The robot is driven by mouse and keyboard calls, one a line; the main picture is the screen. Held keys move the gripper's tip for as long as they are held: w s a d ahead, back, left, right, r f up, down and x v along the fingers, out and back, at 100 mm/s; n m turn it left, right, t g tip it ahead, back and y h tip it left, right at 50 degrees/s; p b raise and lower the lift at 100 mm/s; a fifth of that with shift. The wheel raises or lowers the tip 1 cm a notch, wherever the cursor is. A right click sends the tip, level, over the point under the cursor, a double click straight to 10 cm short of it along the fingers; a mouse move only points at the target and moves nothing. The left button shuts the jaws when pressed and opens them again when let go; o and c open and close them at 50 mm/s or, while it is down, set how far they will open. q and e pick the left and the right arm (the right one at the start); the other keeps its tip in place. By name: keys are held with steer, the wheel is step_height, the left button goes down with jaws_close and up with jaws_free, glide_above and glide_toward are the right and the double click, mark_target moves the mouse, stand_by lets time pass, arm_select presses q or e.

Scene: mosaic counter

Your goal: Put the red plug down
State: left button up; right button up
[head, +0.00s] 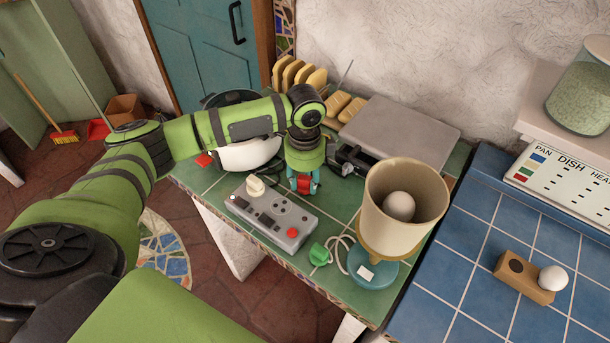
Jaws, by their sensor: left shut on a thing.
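My left gripper (304,188) reaches in from the left over the green tiled counter, pointing down. Its teal fingertips are shut on the red plug (304,184), of which only a small part shows between them. The plug is just behind the grey control box (272,214); I cannot tell whether it touches the counter or box. My right gripper is not in view.
The box has a cream knob (255,187) and a red button. A green plug (320,255) lies at the front, corded to the teal-based appliance with a beige cup (401,220). A grey slab (400,130) and bread slices (298,74) stand behind.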

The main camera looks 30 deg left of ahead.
mark_target(305, 178)
arm_select(q)
steer(key=shift+f, duration=0.15)
steer(key=o, duration=1.2)
steer(key=shift+f, duration=0.1)
steer(key=shift+c, duration=0.2)
step_height(305, 178, up, 12)
steer(key=b, duration=0.2)
steer(key=shift+r+b, duration=0.2)
steer(key=shift+b, duration=0.2)
